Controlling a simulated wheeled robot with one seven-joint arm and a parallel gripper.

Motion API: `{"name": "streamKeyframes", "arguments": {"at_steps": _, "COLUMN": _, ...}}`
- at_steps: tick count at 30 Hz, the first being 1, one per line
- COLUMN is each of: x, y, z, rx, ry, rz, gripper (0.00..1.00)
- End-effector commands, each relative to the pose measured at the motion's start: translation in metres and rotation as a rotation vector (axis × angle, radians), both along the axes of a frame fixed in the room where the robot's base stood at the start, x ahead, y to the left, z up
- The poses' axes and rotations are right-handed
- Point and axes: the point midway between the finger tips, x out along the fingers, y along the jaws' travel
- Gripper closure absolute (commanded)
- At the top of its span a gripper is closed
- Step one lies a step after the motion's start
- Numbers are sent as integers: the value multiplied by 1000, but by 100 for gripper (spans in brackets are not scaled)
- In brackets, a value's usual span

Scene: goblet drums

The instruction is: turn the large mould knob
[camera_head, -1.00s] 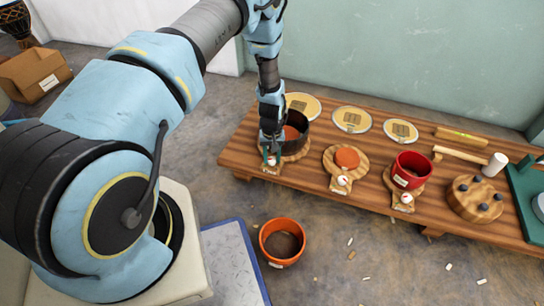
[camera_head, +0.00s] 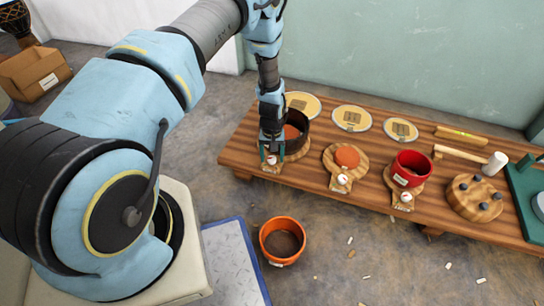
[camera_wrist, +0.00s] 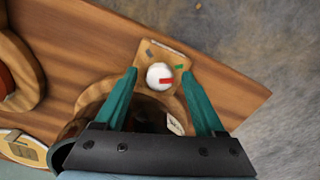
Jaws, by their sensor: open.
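The large mould knob (camera_wrist: 159,75) is a white round knob with a red mark, on a wooden tab at the front of the large mould's board. In the head view the knob (camera_head: 271,160) shows just below my gripper (camera_head: 270,154). In the wrist view my gripper (camera_wrist: 161,82) is open, with one teal finger on each side of the knob and clear gaps between. The dark large mould (camera_head: 297,128) stands behind the knob, partly hidden by my gripper. Whether the fingers are level with the knob is hard to tell.
To the right on the bench (camera_head: 236,157) are a board with an orange disc (camera_head: 347,156) and a red mould (camera_head: 410,168), each with its own white knob. A mallet (camera_head: 470,155) lies farther right. An orange pot (camera_head: 282,241) stands on the floor in front.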

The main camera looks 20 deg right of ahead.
Motion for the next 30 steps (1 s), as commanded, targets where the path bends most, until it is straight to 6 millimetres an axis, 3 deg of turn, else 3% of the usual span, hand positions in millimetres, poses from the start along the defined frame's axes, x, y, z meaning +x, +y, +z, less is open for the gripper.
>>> {"name": "streamKeyframes", "arguments": {"at_steps": 7, "x": 1, "y": -1, "z": 7, "rx": -2, "ry": -2, "rz": 0, "gripper": 29}}
{"name": "streamKeyframes", "arguments": {"at_steps": 21, "x": 1, "y": -1, "z": 91, "rx": -2, "ry": -2, "rz": 0, "gripper": 29}}
{"name": "streamKeyframes", "arguments": {"at_steps": 30, "x": 0, "y": 0, "z": 108, "rx": 0, "ry": 0, "rz": 0, "gripper": 29}}
